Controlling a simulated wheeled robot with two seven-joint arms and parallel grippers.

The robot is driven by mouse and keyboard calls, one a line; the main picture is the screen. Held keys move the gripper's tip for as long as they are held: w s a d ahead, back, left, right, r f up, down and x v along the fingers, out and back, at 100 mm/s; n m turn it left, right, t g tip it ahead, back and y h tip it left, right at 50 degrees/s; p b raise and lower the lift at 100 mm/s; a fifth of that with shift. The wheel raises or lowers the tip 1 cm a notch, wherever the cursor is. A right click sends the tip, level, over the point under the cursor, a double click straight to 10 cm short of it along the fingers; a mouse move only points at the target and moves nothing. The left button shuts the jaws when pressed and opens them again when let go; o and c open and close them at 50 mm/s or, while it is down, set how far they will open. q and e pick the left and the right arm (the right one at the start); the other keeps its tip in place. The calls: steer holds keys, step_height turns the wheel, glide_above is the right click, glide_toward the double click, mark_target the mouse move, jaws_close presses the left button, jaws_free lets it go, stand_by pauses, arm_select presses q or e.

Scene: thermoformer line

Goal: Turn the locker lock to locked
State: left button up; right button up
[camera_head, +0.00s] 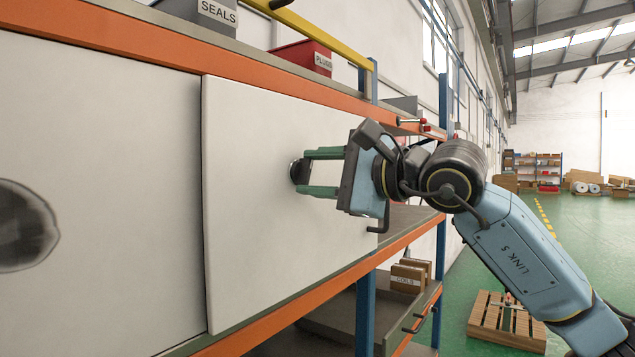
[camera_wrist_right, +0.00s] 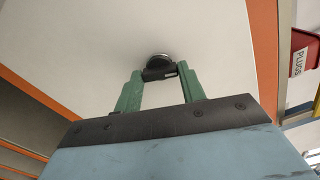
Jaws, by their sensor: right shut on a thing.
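The locker's pale door (camera_head: 265,230) has a small round lock (camera_head: 296,172) near its right side. My right gripper (camera_head: 303,171) reaches the lock from the right, one green finger above and one below it. The fingertips (camera_wrist_right: 160,73) are shut on that knob, one at each end. The lock's face is partly hidden, so I cannot read its setting. My left gripper does not show.
A shelf above holds a grey SEALS bin (camera_head: 215,12) and a red PLUGS bin (camera_head: 303,58) behind a yellow rail (camera_head: 335,50). A second pale panel (camera_head: 110,150) lies to the left. A wooden pallet (camera_head: 505,322) stands on the open green floor.

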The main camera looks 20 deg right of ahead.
steer(key=shift+n+b, duration=0.45)
steer(key=shift+n, duration=1.35)
steer(key=o, duration=1)
steer(key=b+v, duration=0.2)
steer(key=v, duration=1.1)
steer(key=shift+s+d+b, duration=0.1)
steer(key=shift+s+b, duration=0.05)
steer(key=shift+b, duration=0.2)
